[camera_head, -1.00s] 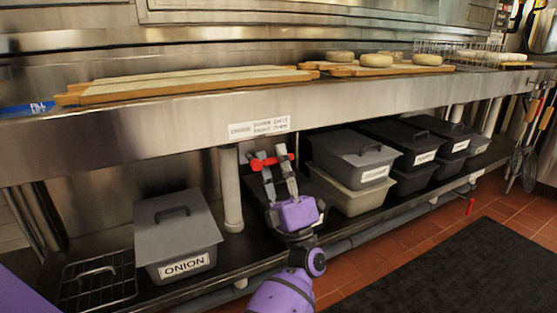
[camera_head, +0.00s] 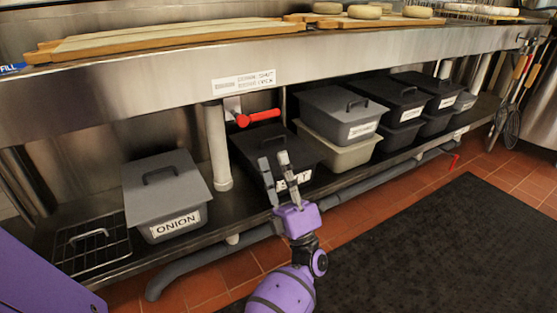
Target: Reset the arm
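The steel counter (camera_head: 130,95) overhangs the lower shelf (camera_head: 110,210). The onion bin (camera_head: 168,190), a wire rack (camera_head: 92,245), a pipe leg (camera_head: 217,145) and more lidded bins (camera_head: 342,112) flank the gripper. The black floor mat (camera_head: 430,240) is clear.

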